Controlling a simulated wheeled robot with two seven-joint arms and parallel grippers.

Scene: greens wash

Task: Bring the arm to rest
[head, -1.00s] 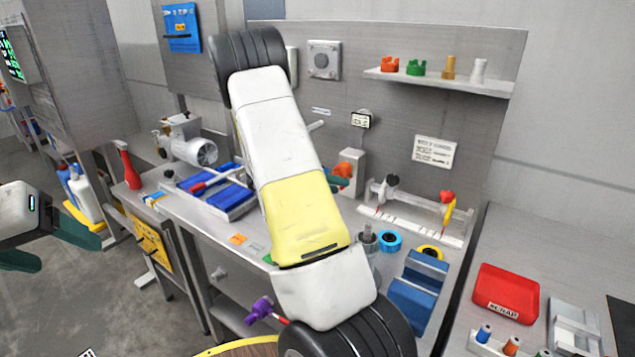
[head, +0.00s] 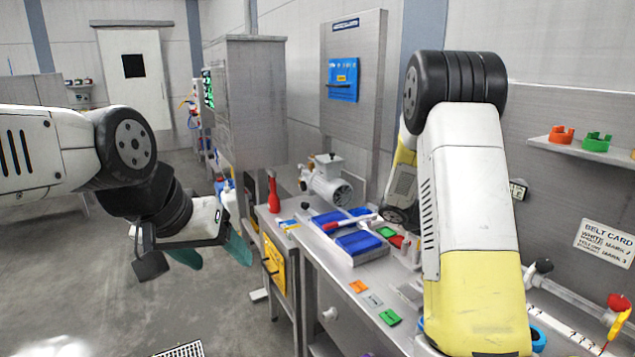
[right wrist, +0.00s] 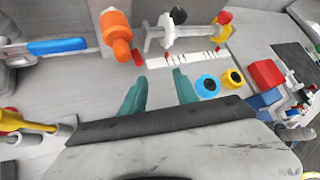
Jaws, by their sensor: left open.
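My left gripper (head: 213,252) hangs over the open floor left of the workbench in the head view, its teal fingers apart with nothing between them. My left arm comes in from the left edge. My right arm (head: 470,190) stands large over the bench and hides much of it; its gripper is hidden there. In the right wrist view my right gripper (right wrist: 160,88) has its teal fingers apart and empty, above the grey bench top. A white marked scale strip (right wrist: 187,59) lies beyond the fingertips, with blue (right wrist: 206,85) and yellow (right wrist: 233,77) rings to the right.
A red bottle (head: 274,196), a grey motor unit (head: 328,182) and a blue tray (head: 360,243) stand along the bench. A shelf (head: 577,152) carries orange and green parts. A grey cabinet (head: 255,100) stands behind.

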